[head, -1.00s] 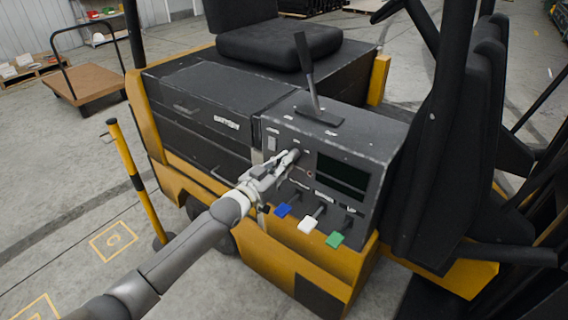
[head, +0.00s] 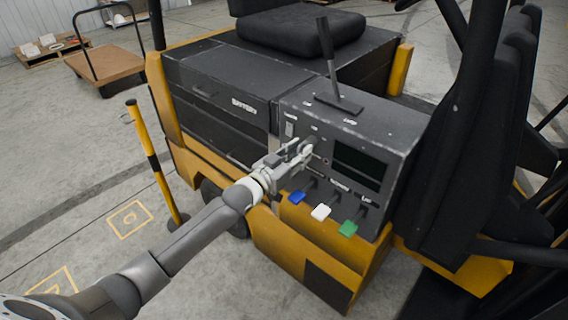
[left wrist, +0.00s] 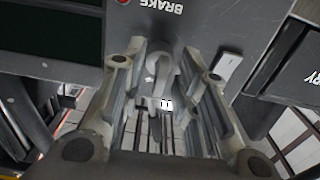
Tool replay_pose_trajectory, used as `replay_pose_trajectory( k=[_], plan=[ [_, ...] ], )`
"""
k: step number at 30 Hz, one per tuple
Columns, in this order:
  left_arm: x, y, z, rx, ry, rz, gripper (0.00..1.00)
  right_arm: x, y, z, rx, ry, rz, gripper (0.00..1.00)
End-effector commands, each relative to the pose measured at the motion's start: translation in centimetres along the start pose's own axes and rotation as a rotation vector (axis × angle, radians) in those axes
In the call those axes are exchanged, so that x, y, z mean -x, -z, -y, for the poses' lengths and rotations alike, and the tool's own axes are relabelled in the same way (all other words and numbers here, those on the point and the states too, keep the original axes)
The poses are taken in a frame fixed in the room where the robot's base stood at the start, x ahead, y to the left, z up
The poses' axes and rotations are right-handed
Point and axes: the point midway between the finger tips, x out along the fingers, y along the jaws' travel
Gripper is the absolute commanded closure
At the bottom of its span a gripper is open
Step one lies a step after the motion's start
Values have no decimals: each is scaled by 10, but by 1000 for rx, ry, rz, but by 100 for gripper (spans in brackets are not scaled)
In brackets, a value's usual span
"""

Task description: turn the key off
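The forklift's dark control panel (head: 292,133) carries a rounded grey key (left wrist: 163,72), seen in the left wrist view between my fingers. In the head view it is mostly hidden behind my gripper. My left gripper (head: 300,150) is in front of the panel, left of the dark display. In the left wrist view my left gripper (left wrist: 168,78) has its two fingers apart, one on each side of the key, with visible gaps. I cannot tell the key's exact turn. My right gripper is not in view.
Blue (head: 297,197), white (head: 320,212) and green (head: 348,228) tabs stick out below the panel. A tall lever (head: 327,55) rises from its top. A yellow and black post (head: 151,158) stands at left. A white rocker switch (left wrist: 228,67) is beside the key.

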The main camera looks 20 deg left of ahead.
Motion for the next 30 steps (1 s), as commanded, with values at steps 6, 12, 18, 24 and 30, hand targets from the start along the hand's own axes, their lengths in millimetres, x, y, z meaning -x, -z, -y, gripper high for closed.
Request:
replay_pose_trajectory(
  k=[6,12,18,24,30],
  plan=[
    [39,-2,0,-2,0,3,71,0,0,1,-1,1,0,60],
    [76,-2,0,0,0,5,71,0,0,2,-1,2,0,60],
    [100,-2,0,1,0,5,71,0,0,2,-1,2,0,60],
    [109,-1,0,1,0,3,71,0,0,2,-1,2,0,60],
    [110,-1,0,1,0,3,71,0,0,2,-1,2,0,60]
  ],
)
